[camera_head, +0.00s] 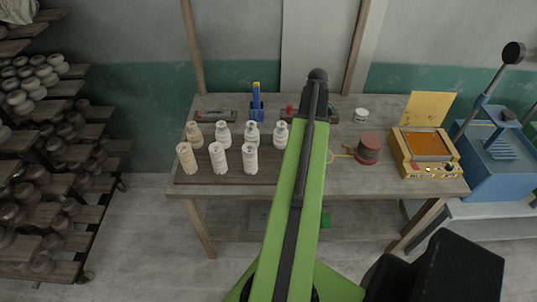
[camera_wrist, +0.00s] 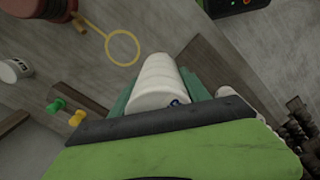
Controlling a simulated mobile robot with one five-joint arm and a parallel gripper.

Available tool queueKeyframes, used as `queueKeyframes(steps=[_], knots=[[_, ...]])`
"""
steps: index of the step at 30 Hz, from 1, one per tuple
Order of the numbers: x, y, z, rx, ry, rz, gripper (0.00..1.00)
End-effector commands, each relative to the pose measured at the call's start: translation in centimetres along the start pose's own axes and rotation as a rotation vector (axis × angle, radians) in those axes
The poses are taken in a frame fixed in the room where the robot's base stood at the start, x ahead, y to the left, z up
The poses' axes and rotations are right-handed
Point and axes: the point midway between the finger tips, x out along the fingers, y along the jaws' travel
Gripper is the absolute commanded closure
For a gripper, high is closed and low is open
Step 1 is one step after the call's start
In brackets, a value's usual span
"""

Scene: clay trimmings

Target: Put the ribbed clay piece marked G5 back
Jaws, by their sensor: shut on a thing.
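In the wrist view, my gripper (camera_wrist: 160,78) is shut on a pale ribbed clay piece (camera_wrist: 158,85), with a green finger on each side. A small dark blue mark shows near the piece's lower end, but I cannot read it as G5. In the head view, my green arm reaches over the workbench and hides the gripper and the held piece. Several similar clay pieces stand in two rows on the left part of the bench, among them a white one (camera_head: 250,158) in front and a tan one (camera_head: 187,158) at the left end. Their marks are not readable.
On the workbench (camera_head: 340,182) stand a blue holder (camera_head: 257,108), a red canister (camera_head: 369,149), a white jar (camera_head: 361,115) and an orange-topped yellow device (camera_head: 425,152). A yellow loop tool (camera_wrist: 122,47) lies on the bench. A shelf rack (camera_head: 45,170) stands left, a blue press (camera_head: 495,165) right.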

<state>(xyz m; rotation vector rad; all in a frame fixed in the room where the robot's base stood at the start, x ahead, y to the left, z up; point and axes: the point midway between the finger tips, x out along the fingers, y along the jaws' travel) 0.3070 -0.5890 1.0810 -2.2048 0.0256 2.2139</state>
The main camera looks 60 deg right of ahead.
Motion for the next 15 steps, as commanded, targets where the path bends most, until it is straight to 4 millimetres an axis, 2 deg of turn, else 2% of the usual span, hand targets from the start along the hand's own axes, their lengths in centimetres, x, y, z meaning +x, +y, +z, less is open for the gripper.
queueKeyframes(steps=[2,7,15], knots=[[-0.6,0.5,0.5,0.008,0.000,0.000,1.00],[0.2,-0.1,0.4,0.009,0.000,0.000,1.00],[4.6,-5.5,-2.7,0.007,0.000,0.000,1.00]])
